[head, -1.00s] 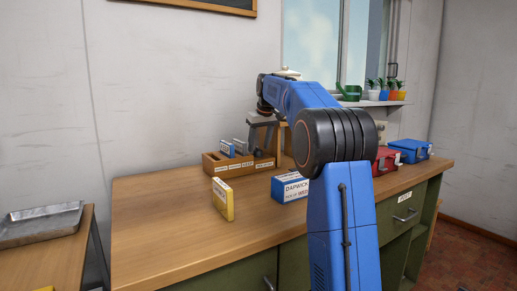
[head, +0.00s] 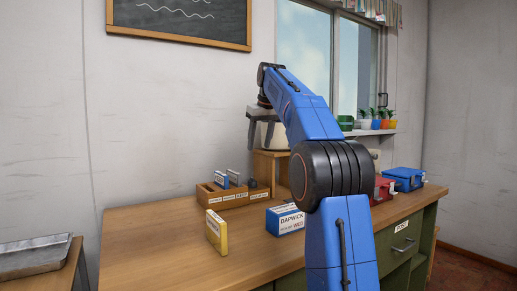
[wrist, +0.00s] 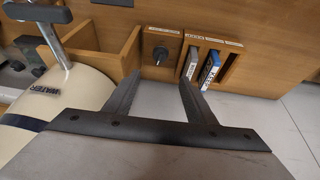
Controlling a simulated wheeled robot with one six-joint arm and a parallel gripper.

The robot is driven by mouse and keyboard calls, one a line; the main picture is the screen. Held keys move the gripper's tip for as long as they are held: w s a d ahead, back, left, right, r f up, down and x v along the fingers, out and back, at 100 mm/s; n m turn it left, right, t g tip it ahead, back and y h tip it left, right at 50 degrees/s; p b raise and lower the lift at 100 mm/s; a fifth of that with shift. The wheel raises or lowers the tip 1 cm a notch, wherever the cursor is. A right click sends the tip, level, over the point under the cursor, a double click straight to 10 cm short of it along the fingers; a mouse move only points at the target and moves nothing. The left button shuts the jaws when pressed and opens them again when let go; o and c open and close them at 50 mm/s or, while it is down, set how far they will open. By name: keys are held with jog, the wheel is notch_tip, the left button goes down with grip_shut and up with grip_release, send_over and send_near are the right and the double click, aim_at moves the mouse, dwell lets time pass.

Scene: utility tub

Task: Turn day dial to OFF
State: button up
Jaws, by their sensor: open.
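A dark round knob (wrist: 161,54), which looks like the day dial, sits at one end of a wooden slotted rack (wrist: 209,40) in the wrist view. Its setting and any OFF mark are too small to read. In the head view the dark knob (head: 252,183) shows at the right end of the rack (head: 234,200) on the bench. My gripper (head: 260,146) is open and empty, above the rack and apart from the knob. In the wrist view the open fingers (wrist: 158,77) point towards the knob, one on each side of it in the picture.
A cream vessel labelled WATER (wrist: 75,88) stands beside the rack. A yellow box (head: 217,232) and a blue-and-white DAPWICK box (head: 285,219) stand in front of the rack. Red and blue cases (head: 404,179) are at the right. The bench's left part is clear.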

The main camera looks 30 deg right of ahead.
jog(key=shift+c, duration=0.5)
jog(key=shift+a, duration=0.1)
jog(key=c, duration=0.5)
jog(key=shift+w+a+f, duration=0.1)
jog(key=shift+a+f, duration=0.15)
jog(key=shift+f, duration=0.05)
jog(key=c, duration=0.5)
jog(key=a+f+m+h, duration=0.1)
jog(key=a, duration=0.1)
jog(key=w+a+f+m+g+h, duration=0.1)
jog(key=a+f+h, duration=0.1)
jog(key=w+a+f+m+h, duration=0.1)
jog(key=a+f+h, duration=0.1)
jog(key=shift+a, duration=0.3)
grip_shut()
jog(key=m+h, duration=0.1)
send_near(251, 182)
jog(key=shift+w+x, duration=0.2)
jog(key=shift+x, duration=1.2)
jog(key=shift+w+x, duration=0.15)
jog(key=shift+x, duration=1.2)
